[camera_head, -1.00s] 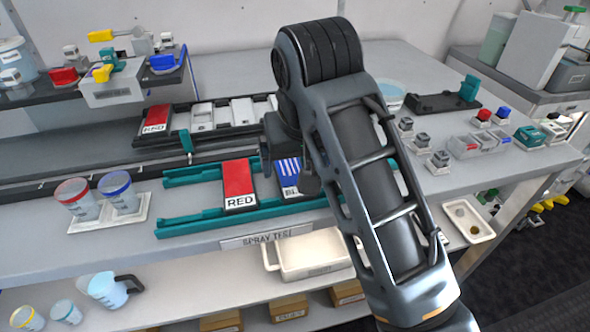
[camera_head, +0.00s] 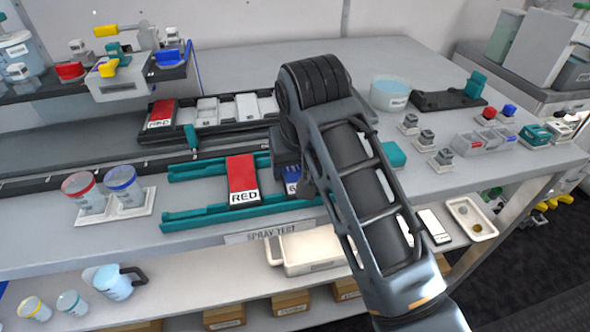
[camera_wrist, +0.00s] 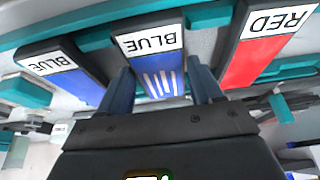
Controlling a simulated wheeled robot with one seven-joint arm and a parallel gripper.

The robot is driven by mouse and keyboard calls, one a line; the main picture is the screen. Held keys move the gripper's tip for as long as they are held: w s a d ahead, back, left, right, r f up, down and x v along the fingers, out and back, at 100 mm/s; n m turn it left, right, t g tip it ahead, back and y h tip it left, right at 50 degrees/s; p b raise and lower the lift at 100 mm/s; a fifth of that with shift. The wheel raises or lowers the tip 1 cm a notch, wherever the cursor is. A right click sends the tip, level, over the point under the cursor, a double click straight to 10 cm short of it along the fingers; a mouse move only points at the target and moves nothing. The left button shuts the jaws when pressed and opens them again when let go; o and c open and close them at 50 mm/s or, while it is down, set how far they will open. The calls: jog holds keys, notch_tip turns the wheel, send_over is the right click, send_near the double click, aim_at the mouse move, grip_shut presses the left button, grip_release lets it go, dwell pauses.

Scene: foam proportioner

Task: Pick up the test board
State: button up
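A blue board with white stripes and a BLUE label (camera_wrist: 150,45) lies in the teal-railed spray test frame (camera_head: 190,216). In the head view its front part (camera_head: 291,174) shows beside my arm, and the rest is hidden. My gripper (camera_wrist: 160,78) is open in the wrist view, with one finger on each side of this board. I cannot tell whether the fingers touch it. A red board labelled RED (camera_head: 242,178) lies beside it, also seen in the wrist view (camera_wrist: 262,45). Another BLUE board (camera_wrist: 62,72) shows on the other side in the wrist view.
Two cups (camera_head: 124,186) stand in a white holder at left. A rack (camera_head: 207,120) with a red board and pale plates lies behind. A water bowl (camera_head: 390,92) and small grey blocks (camera_head: 427,139) are at right. A shelf below holds a white tray (camera_head: 312,251).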

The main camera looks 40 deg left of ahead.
jog(key=c, duration=0.7)
jog(key=shift+o, duration=0.2)
jog(key=shift+r, duration=0.1)
